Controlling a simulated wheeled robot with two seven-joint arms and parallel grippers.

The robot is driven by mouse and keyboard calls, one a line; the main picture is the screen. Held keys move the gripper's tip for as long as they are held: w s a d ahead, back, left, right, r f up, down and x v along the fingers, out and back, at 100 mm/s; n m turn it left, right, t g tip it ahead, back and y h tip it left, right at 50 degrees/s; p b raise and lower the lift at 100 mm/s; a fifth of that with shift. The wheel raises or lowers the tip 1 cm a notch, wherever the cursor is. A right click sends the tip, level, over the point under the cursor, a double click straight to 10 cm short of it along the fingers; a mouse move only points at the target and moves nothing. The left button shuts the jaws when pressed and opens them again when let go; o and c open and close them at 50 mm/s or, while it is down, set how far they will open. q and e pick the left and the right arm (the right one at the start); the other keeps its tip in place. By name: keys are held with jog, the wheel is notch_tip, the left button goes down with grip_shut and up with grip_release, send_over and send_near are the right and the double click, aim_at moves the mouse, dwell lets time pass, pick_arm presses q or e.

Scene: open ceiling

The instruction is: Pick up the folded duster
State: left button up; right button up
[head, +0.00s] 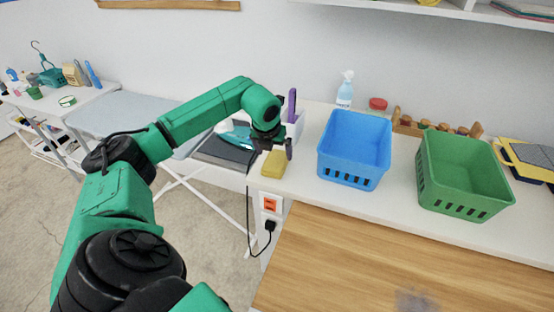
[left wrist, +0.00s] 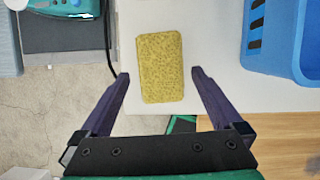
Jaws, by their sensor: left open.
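The folded duster (head: 273,165) is a yellow, textured block lying flat on the white counter near its front edge. In the left wrist view the duster (left wrist: 160,67) lies upright in the picture, between and beyond my fingertips. My left gripper (head: 275,147) is open just above the duster in the head view. In the left wrist view its dark purple fingers (left wrist: 160,75) stand apart on either side of the duster, with a gap at each side. My right gripper is out of view.
A blue basket (head: 354,146) stands right of the duster, with a green basket (head: 463,174) beyond it. A spray bottle (head: 345,90) and a red-lidded jar (head: 377,105) stand behind. A teal iron (head: 237,136) is at the left. A black cable hangs by the outlet (head: 270,205).

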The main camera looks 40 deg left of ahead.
aim_at(276, 159)
pick_arm(q)
jog(key=p+x, duration=0.1)
jog(key=x, duration=0.2)
jog(key=shift+d+f, duration=0.1)
jog(key=shift+f, duration=0.2)
jog(key=shift+w+f, duration=0.1)
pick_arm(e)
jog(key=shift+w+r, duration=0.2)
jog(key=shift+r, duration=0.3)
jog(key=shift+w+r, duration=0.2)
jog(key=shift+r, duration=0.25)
pick_arm(q)
jog(key=shift+f, duration=0.25)
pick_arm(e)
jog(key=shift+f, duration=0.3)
pick_arm(q)
jog(key=c, duration=1.1)
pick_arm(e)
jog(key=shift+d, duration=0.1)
